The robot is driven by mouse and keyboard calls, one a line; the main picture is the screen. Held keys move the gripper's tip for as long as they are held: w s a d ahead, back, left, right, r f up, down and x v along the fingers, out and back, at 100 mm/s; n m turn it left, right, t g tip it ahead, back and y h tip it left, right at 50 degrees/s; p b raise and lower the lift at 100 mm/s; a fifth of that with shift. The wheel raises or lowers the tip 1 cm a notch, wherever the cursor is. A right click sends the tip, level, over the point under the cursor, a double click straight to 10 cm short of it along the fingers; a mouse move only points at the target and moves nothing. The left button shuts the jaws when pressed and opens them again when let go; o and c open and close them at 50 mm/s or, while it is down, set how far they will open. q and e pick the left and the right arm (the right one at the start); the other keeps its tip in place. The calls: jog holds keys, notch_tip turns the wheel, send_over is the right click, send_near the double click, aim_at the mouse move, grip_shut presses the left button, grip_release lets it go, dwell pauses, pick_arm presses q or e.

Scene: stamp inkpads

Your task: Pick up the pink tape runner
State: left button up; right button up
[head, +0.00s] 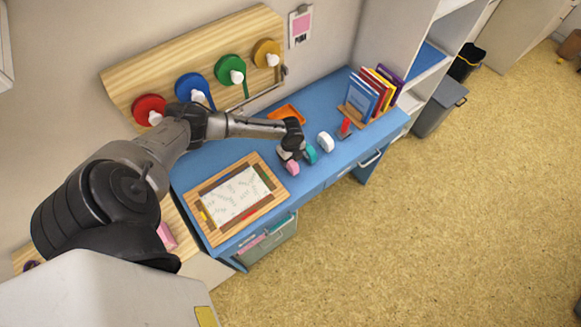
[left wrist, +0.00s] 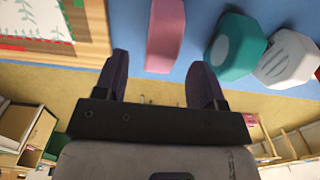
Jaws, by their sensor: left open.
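The pink tape runner (head: 293,168) lies on the blue desk, at the near side of my left gripper (head: 289,155). In the left wrist view the pink runner (left wrist: 165,36) shows in the gap between the two dark fingers of my left gripper (left wrist: 160,70), with a gap to each finger. The gripper is open and holds nothing. The height of the fingertips above the desk is hard to tell. A teal tape runner (head: 311,154) sits just right of the pink one, near the right finger in the left wrist view (left wrist: 236,46). My right gripper is not in view.
A white tape runner (head: 326,142) lies right of the teal one. A wooden framed board (head: 240,158) lies on the left of the blue desk (head: 214,157). An orange tray (head: 287,114), a red stamp (head: 345,126) and books (head: 365,95) stand farther back.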

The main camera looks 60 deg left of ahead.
aim_at(291, 162)
pick_arm(q)
jog(key=shift+a+f+b, duration=0.2)
jog(key=shift+f+b, duration=2.35)
jog(key=shift+f, duration=0.05)
jog(key=shift+r, duration=0.1)
jog(key=shift+c, duration=0.5)
jog(key=c, duration=0.9)
jog(key=shift+r, duration=0.15)
jog(key=shift+c, duration=0.2)
jog(key=shift+r, duration=0.2)
notch_tip(291, 162, up, 4)
jog(key=shift+f+p, duration=0.1)
jog(key=shift+p, duration=0.2)
jog(key=w+d+r, duration=0.1)
jog(key=d+r, duration=0.5)
jog(key=d, duration=0.5)
jog(key=shift+w+d+r, duration=0.2)
jog(key=shift+d+r, duration=0.05)
jog(key=shift+d, duration=0.05)
